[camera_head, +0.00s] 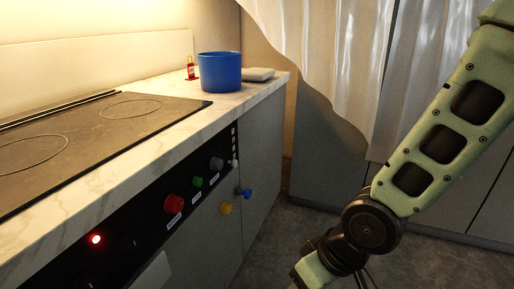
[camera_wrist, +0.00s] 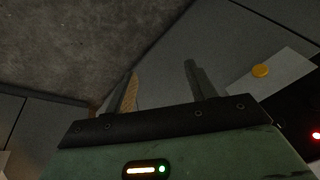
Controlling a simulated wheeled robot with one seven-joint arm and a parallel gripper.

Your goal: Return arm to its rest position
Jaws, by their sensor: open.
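My arm (camera_head: 440,150) comes in from the upper right of the head view and bends down at an elbow joint toward the bottom edge. My gripper is below the frame there. In the wrist view my gripper (camera_wrist: 160,90) shows two fingers spread apart with nothing between them. The fingers are in front of the grey cabinet front and the dark floor, and I see no object touching them.
A blue pot (camera_head: 220,72), a small red item (camera_head: 190,68) and a pale folded item (camera_head: 258,75) stand on the marble counter (camera_head: 180,135). A black cooktop (camera_head: 90,130) is at left. Coloured knobs, one red (camera_head: 174,204), line the front. Grey floor (camera_head: 290,235) lies beside it.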

